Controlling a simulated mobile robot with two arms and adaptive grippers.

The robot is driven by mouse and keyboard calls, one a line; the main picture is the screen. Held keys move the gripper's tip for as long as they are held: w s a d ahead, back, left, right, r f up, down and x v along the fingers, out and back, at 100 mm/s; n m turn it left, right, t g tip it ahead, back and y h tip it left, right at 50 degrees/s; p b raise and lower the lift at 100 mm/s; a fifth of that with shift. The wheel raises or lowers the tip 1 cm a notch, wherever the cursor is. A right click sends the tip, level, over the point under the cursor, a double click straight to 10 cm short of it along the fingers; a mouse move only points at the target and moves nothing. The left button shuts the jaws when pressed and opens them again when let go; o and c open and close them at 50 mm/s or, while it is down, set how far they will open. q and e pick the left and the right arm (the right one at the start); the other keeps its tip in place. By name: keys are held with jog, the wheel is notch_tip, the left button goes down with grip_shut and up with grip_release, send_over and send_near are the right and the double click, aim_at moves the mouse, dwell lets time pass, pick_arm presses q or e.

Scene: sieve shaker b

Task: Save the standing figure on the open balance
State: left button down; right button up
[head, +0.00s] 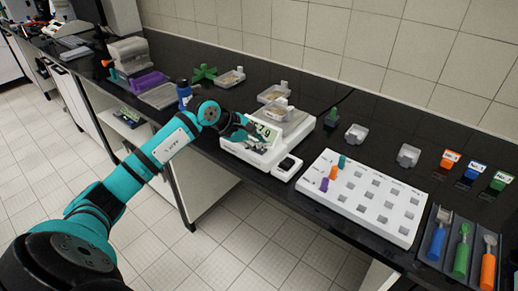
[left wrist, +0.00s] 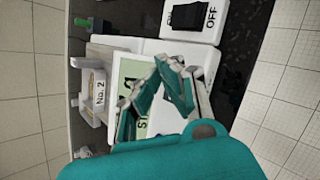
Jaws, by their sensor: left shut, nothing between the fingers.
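The white open balance (head: 238,150) stands on the black bench, with a lit pale-green display (head: 263,130) on its front. A clear container sits on its pan (head: 290,124). My left gripper (head: 256,138) is shut and empty, over the front of the balance by the display. In the left wrist view the gripper (left wrist: 168,66) covers much of the display (left wrist: 132,68); only part of a dark figure shows. A green key with a letter S (left wrist: 142,127) shows partly beside the fingers. I cannot tell whether the fingertips touch the panel. My right gripper is not in view.
A black ON/OFF switch (left wrist: 188,16) is at the balance's side. A container labelled No. 2 (left wrist: 98,92) is behind the display. A white rack (head: 350,205) with coloured pegs stands to the right, beside a dark tray (head: 450,225) of coloured-handled tools. A blue bottle (head: 184,92) stands left.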

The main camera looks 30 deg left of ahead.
aim_at(260, 150)
pick_arm(q)
jog(key=shift+f+b, duration=0.35)
jog(key=shift+b, duration=0.05)
dwell(0.4)
jog(key=shift+r, duration=0.1)
jog(key=shift+r+p, duration=0.3)
jog(key=shift+r, duration=0.5)
jog(key=shift+r+p, duration=1.2)
jog(key=shift+r, duration=1.3)
